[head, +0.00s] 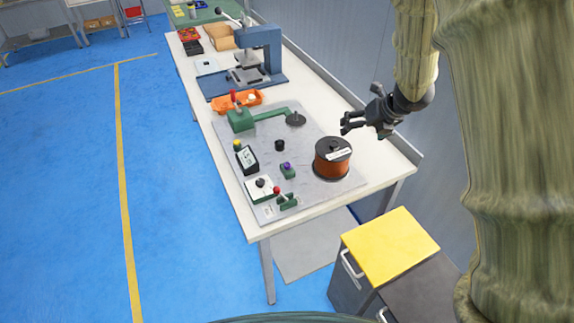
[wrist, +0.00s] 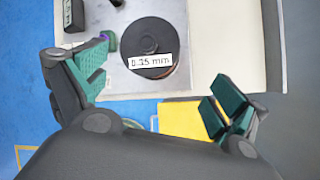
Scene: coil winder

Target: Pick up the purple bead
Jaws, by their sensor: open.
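The purple bead (head: 287,165) is a small knob-like piece on top of a small green block (head: 288,174), on the grey plate of the white table. In the wrist view only a sliver of the purple bead (wrist: 104,35) shows beside the left finger, which hides part of it. My gripper (head: 346,123) is open and empty, above and to the right of the bead, near the table's right edge. In the wrist view the open fingers (wrist: 158,76) point toward the spool, with the bead off to the left.
A yellow-topped cabinet (head: 390,246) stands in front.

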